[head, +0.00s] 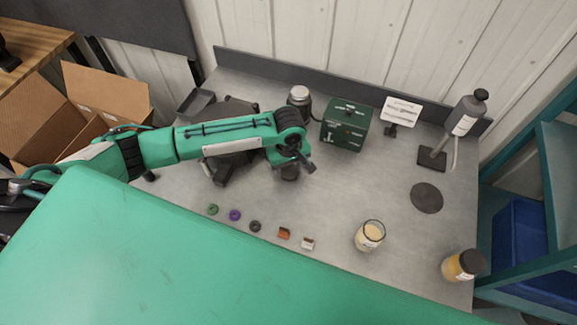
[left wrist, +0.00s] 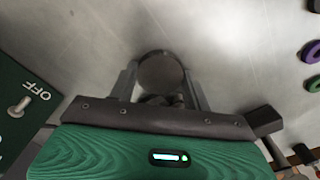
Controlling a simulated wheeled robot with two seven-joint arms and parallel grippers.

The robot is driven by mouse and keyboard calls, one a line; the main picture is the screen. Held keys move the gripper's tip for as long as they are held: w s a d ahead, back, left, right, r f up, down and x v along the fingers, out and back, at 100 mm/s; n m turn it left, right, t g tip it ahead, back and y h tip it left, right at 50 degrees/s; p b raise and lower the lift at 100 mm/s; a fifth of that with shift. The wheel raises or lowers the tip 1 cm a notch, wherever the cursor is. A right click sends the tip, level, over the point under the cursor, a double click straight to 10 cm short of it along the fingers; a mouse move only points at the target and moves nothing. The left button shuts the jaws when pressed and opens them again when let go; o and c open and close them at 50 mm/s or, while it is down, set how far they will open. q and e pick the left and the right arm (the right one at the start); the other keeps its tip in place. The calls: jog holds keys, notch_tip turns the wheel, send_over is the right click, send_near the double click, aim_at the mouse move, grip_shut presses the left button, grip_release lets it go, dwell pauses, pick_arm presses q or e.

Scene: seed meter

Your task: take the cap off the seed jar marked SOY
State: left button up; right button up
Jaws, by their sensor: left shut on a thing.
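My left gripper (head: 292,164) is over the back middle of the bench. In the left wrist view its two fingers (left wrist: 160,92) are shut on a dark round cap-like thing (left wrist: 161,71). It shows only partly in the head view (head: 289,174), below the gripper; I cannot tell whether it touches the bench. A glass jar (head: 370,237) with pale contents stands open at the front right. A second jar (head: 455,268) with yellowish contents and a dark cap (head: 471,262) stands at the right front corner. The lettering on both labels is too small to read. My right gripper is not in view.
A dark green box (head: 345,125), a silver-topped container (head: 299,96), a white sign (head: 401,110) and a grey bottle on a stand (head: 466,115) are at the back. A dark disc (head: 427,197) lies at the right. Several small coloured pieces (head: 235,215) lie in front.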

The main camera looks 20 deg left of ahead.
aim_at(289, 171)
pick_arm(q)
jog(key=o, duration=1.1)
jog(key=shift+r, duration=0.4)
notch_tip(289, 171, up, 11)
jog(key=b, duration=0.2)
jog(key=shift+r+b, duration=0.2)
jog(key=shift+b, duration=0.1)
